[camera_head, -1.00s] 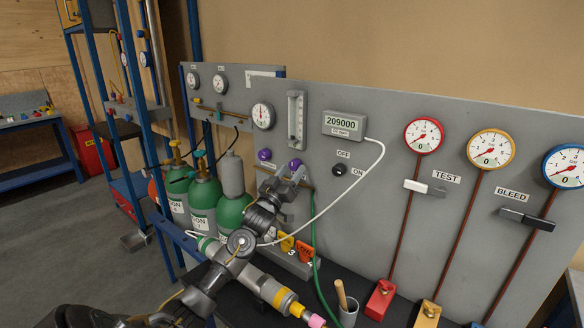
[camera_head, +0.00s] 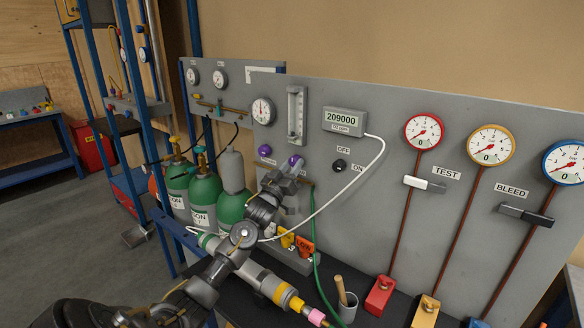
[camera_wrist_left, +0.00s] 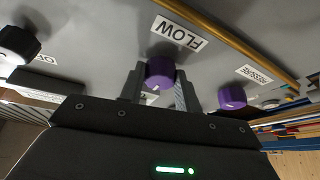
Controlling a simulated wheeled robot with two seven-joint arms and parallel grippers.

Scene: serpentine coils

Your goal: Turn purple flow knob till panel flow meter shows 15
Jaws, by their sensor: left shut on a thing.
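The purple flow knob (camera_head: 296,160) is on the grey panel; in the left wrist view the knob (camera_wrist_left: 160,72) shows beside the FLOW label (camera_wrist_left: 180,33). My left gripper (camera_head: 294,168) is at it, with one finger on each side, shut on the knob and partly hiding it in the head view. In the left wrist view the gripper (camera_wrist_left: 160,88) also has the knob between its fingertips. The panel flow meter (camera_head: 296,116) is an upright clear tube above the knob; its reading is too small to tell. My right gripper is not in view.
A second purple knob (camera_head: 264,151), labelled PRESSURE in the wrist view, sits just left of the flow knob. A black ON/OFF knob (camera_head: 339,166) is to the right. A white cable (camera_head: 372,165) hangs from the digital display (camera_head: 344,122). Green cylinders (camera_head: 204,196) stand below left.

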